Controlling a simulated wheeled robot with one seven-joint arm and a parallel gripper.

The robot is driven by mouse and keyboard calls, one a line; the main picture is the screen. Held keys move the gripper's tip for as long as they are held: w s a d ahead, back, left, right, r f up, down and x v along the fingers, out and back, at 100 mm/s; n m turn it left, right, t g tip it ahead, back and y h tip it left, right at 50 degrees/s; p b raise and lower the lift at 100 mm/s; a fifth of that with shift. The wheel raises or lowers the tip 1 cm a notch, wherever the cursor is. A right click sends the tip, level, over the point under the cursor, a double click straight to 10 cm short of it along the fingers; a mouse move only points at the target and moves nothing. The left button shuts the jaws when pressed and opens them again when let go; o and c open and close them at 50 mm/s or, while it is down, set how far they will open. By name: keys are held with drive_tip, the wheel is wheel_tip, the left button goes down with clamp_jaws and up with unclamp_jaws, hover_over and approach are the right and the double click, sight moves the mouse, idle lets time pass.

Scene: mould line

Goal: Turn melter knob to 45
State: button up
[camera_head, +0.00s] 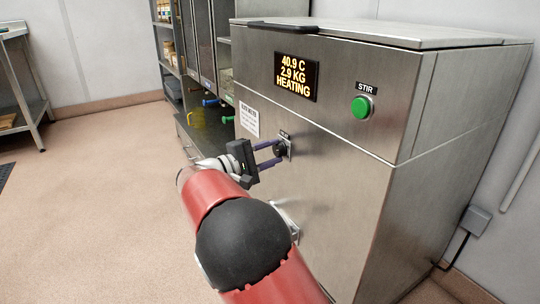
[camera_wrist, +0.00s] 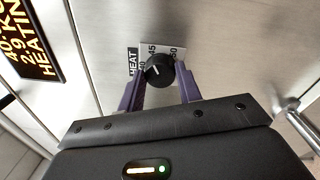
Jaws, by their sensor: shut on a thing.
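The melter (camera_head: 330,200) is a steel cabinet with a lid. Its black heat knob (camera_wrist: 160,69) sits on the front panel beside a HEAT label, with scale marks 45 and 50 readable above it and another mark partly hidden at its left. A pale pointer line shows on the knob's face; I cannot tell its exact reading. My gripper (camera_head: 275,153) reaches the knob from the left in the head view, its purple fingers shut on the knob's two sides. The display (camera_head: 296,76) reads 40.9 C, 2.9 KG, HEATING.
A green STIR button (camera_head: 362,107) is on the panel, up and right of the knob. A metal handle or spout (camera_head: 287,222) sticks out below the knob. A cabinet with coloured valve handles stands behind at the left.

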drive_tip(key=o, duration=1)
drive_tip(key=shift+a, duration=0.1)
drive_tip(key=p+v, duration=0.1)
drive_tip(key=v, duration=0.6)
drive_tip(key=shift+s+a, duration=0.25)
drive_tip(key=shift+a, duration=0.05)
drive_tip(key=shift+a, duration=0.1)
